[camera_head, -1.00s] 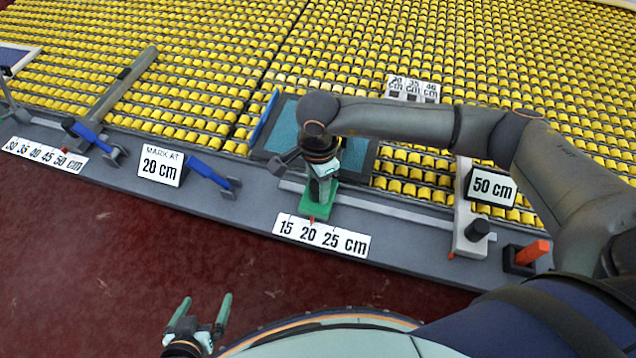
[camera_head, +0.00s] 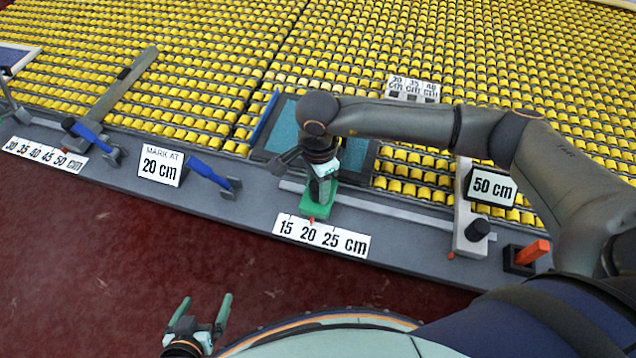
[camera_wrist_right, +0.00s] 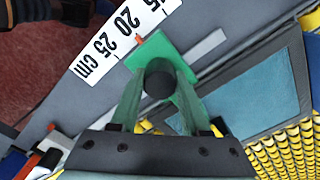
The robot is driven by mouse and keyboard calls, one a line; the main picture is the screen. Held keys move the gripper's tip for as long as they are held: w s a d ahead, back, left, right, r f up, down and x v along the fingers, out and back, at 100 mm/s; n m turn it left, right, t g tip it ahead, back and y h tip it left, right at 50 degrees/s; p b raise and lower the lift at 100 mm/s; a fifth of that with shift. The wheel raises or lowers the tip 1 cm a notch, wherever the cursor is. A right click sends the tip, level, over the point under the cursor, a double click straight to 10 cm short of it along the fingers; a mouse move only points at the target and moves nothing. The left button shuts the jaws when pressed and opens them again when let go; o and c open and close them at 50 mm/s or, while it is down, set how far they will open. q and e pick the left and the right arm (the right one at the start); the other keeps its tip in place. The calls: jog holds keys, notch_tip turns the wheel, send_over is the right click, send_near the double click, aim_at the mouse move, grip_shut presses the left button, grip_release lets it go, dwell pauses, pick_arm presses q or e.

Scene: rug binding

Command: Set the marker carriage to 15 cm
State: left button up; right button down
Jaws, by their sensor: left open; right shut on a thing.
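The green marker carriage (camera_head: 318,204) sits on a grey rail on the near ledge. Its small red pointer (camera_head: 312,219) stands by the 20 mark of the white scale plate (camera_head: 322,236), which reads 15, 20, 25 cm. In the right wrist view the carriage (camera_wrist_right: 175,50) has a dark round knob (camera_wrist_right: 160,78) between my fingers. My right gripper (camera_head: 322,192) is shut on this knob from above. My left gripper (camera_head: 205,304) is open and empty over the red floor, at the bottom left.
A sign (camera_head: 161,165) reads "MARK AT 20 cm". A blue-handled lever (camera_head: 212,176) stands left of the carriage. A teal panel (camera_head: 283,130) lies behind it. A grey block with a "50 cm" sign (camera_head: 492,187) and an orange-handled part (camera_head: 530,253) stand to the right.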

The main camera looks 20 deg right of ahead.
jog(key=shift+w+a+f+b, duration=0.1)
jog(key=shift+w+a+b, duration=0.35)
jog(key=shift+b, duration=0.35)
jog(key=shift+w+a+b, duration=0.35)
jog(key=shift+a+b, duration=0.25)
jog(key=shift+a, duration=0.05)
jog(key=shift+w+a+b, duration=0.35)
jog(key=shift+a+b, duration=0.25)
jog(key=shift+w+a+b, duration=0.3)
jog(key=shift+a+b, duration=0.1)
jog(key=shift+a, duration=0.05)
jog(key=shift+r, duration=0.2)
jog(key=shift+w+a, duration=0.1)
jog(key=shift+c, duration=1.9)
grip_release()
